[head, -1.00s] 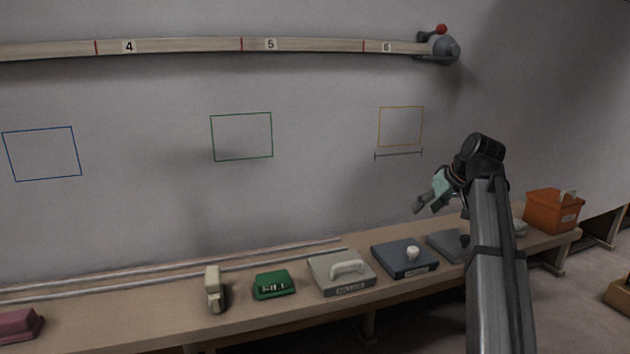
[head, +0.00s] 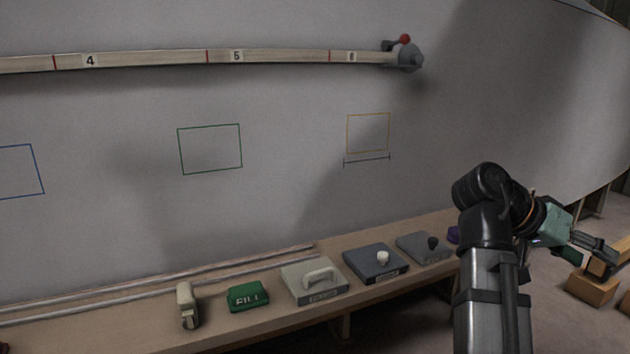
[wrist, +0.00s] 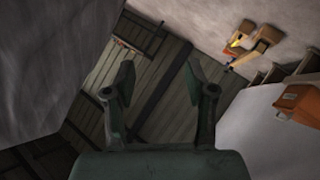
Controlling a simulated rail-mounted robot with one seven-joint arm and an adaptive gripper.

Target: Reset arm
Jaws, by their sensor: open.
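My gripper (head: 598,247) is at the right side of the head view, past the end of the bench, pointing right and slightly down. In the wrist view my gripper (wrist: 160,95) shows its two fingers spread apart with nothing between them. My arm is bent at the elbow and hides the right end of the bench in the head view.
The bench (head: 240,328) holds a green FILL block (head: 248,297), a grey block with a handle (head: 313,280) and two dark knobbed blocks (head: 376,263). Wooden blocks (head: 592,288) lie on the floor at right. An orange box (wrist: 300,103) shows in the wrist view.

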